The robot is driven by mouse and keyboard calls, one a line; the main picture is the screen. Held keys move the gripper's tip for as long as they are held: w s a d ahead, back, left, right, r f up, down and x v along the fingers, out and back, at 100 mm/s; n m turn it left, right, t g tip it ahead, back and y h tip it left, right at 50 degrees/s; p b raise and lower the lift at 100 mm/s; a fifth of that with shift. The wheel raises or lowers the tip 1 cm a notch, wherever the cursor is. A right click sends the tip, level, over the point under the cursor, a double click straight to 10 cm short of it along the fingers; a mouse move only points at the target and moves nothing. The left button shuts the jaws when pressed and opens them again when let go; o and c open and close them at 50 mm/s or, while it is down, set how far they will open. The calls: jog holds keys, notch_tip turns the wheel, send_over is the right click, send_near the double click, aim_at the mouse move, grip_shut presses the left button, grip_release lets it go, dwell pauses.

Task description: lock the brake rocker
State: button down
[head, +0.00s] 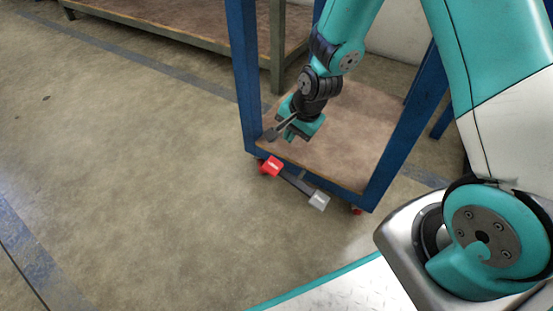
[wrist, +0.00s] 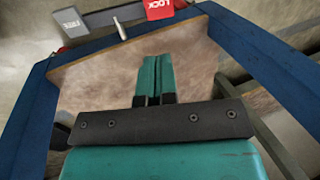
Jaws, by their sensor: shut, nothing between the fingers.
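The brake rocker is a dark bar with two pedals along the low near edge of the blue cart (head: 240,70). Its red pedal (head: 270,166) is at the left end and its grey pedal (head: 319,200) at the right end. In the wrist view the red pedal (wrist: 165,8) reads LOCK and the grey pedal (wrist: 69,22) reads FREE. I cannot tell which pedal sits lower. My gripper (head: 288,132) is over the cart's wooden deck, behind the rocker. Its teal fingers (wrist: 153,75) are together and empty, apart from both pedals.
The blue uprights stand on both sides of my arm, and the wooden deck (head: 340,140) lies below it. Small red casters (head: 357,210) show under the cart. A long wooden bench (head: 150,22) stands behind. The floor left of and before the cart is clear.

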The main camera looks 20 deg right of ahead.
aim_at(274, 164)
jog(key=b+x, duration=1)
jog(key=x, duration=0.4)
jog(key=shift+s, duration=0.1)
